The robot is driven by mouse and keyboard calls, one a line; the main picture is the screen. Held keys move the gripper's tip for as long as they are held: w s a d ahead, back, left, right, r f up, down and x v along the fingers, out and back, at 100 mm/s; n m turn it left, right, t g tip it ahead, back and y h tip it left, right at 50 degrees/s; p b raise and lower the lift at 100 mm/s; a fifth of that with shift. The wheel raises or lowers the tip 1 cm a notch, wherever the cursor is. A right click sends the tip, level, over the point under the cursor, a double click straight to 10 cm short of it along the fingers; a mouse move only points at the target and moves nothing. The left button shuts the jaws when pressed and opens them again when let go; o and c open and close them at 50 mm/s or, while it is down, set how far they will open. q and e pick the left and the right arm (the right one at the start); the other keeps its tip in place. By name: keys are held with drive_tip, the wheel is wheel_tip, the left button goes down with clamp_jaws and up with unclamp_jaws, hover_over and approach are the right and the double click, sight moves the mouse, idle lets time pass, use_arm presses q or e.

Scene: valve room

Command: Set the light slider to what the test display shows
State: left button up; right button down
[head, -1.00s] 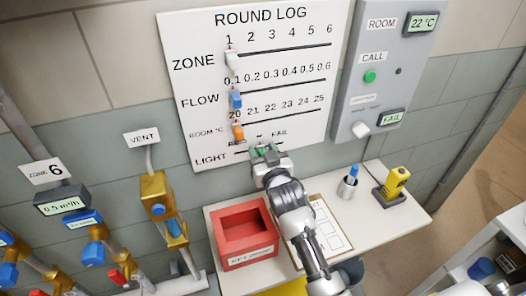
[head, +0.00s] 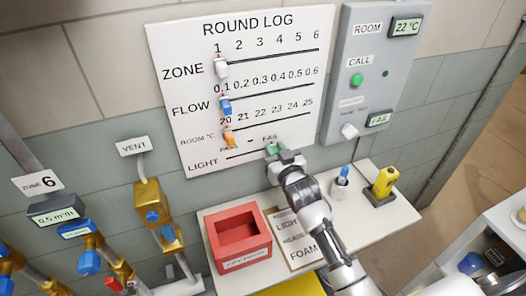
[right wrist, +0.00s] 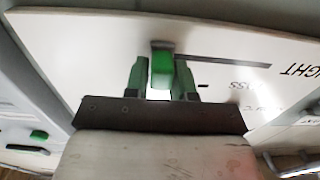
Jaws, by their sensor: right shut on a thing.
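The round log board (head: 300,75) hangs on the wall with its LIGHT row at the bottom. The green light slider (head: 271,148) sits on that row, just below the word FAIL. My right gripper (head: 274,152) is shut on it; the right wrist view shows the green slider (right wrist: 162,70) between both fingers, past the dash mark, away from PASS. The test display (head: 379,119) on the grey panel reads FAIL. My left gripper is not in view.
Above are the white zone slider (head: 221,68), blue flow slider (head: 225,105) and orange room slider (head: 229,138). Pipes with valves stand at left.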

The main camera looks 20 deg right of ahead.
drive_tip(key=shift+d, duration=0.1)
drive_tip(key=c, duration=1)
unclamp_jaws()
drive_tip(key=shift+d, duration=0.2)
drive_tip(key=shift+s+a, duration=0.1)
drive_tip(key=shift+s, duration=0.3)
drive_tip(key=s+b, duration=0.2)
drive_tip(key=s, duration=0.8)
drive_tip(key=shift+d, duration=0.25)
